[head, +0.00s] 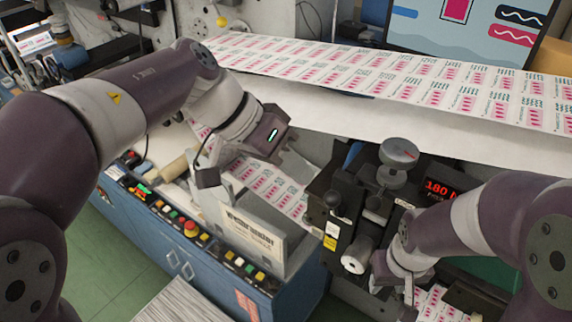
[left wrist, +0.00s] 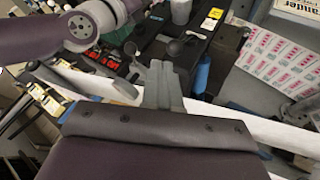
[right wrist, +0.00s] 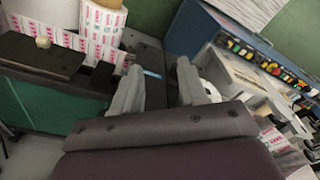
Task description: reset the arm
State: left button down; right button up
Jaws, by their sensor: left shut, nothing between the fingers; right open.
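No part is clearly marked as the arm of the task. A dark machine unit (head: 345,190) stands right of centre in the head view, with a round silver knob (head: 398,153), a black ball knob (head: 333,199) and a white roller end (head: 357,254). A red display (head: 440,190) beside it reads about 180. My left gripper's fingers (left wrist: 160,85) are shut and empty in the left wrist view, pointing toward this unit. In the head view its hand is left of the unit, apart from it. My right gripper (right wrist: 160,85) is open and empty, low beside the unit's front.
A printed label web (head: 380,75) runs across the back, with a wide white sheet below. A blue cabinet (head: 190,245) with a button panel (head: 190,228) stands at the left. A monitor (head: 460,30) is at the back right. Green floor (head: 110,275) is clear at lower left.

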pick_arm(q)
jog(key=shift+v, duration=1.1)
